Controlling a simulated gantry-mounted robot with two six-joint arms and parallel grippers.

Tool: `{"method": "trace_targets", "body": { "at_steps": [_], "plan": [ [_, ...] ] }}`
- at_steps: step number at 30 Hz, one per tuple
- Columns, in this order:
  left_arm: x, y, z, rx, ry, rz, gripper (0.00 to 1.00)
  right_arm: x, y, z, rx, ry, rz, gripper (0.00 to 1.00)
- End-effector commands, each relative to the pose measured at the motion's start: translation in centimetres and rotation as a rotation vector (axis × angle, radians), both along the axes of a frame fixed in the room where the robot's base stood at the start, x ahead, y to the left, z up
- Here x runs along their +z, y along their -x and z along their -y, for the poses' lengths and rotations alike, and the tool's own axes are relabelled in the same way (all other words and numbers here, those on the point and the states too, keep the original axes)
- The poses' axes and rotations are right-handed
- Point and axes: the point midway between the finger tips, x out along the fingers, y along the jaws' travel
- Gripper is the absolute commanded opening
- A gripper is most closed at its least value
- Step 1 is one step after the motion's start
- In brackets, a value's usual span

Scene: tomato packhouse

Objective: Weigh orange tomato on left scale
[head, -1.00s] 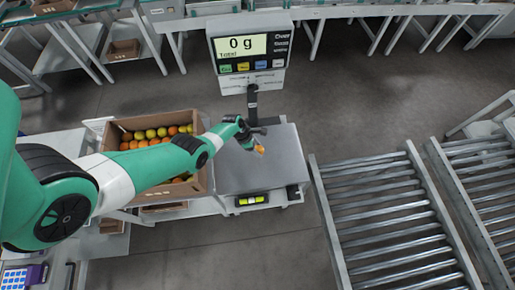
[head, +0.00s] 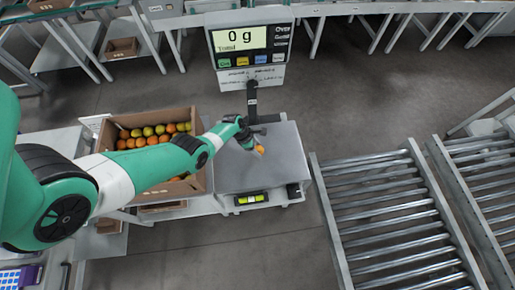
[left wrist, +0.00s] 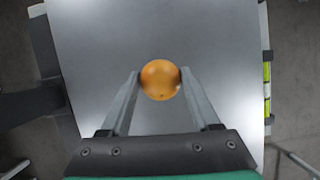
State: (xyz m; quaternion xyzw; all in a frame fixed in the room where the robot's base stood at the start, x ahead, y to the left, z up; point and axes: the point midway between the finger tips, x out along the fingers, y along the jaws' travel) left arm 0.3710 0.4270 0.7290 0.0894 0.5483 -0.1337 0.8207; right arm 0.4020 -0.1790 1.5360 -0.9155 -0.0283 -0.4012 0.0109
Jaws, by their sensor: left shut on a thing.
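The orange tomato (head: 260,149) is between the fingertips of my left gripper (head: 254,147), over the scale's plate (head: 275,180). In the left wrist view the tomato (left wrist: 160,80) is round and orange, and my left gripper (left wrist: 160,88) is shut on it, with a finger on each side. The bare metal plate (left wrist: 150,35) lies below it. I cannot tell how large the gap to the plate is. The scale's display (head: 240,39) reads 0 g. My right gripper is not in view.
A cardboard box (head: 113,125) of orange, yellow and green tomatoes stands left of the scale, partly behind my left arm. A roller conveyor (head: 385,215) is on the right. A dark post (head: 252,100) carries the display behind the plate.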

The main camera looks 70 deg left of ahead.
Motion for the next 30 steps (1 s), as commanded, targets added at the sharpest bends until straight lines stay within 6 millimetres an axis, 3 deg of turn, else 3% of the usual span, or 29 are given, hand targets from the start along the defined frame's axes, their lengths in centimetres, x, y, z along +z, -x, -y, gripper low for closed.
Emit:
{"method": "trace_targets", "body": {
  "at_steps": [18,19,24,30],
  "plan": [
    [-0.88,-0.01,-0.02,0.0,0.0,0.0,0.36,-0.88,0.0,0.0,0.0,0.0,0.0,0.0],
    [-0.85,-0.02,-0.01,0.0,0.0,0.0,0.66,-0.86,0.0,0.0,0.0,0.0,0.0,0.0],
    [-0.84,-0.02,-0.02,0.0,0.0,0.0,0.97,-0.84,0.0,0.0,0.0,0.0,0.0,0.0],
    [-0.84,-0.01,-0.01,0.0,0.0,0.0,0.98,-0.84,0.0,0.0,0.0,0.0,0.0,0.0]
  ]
}}
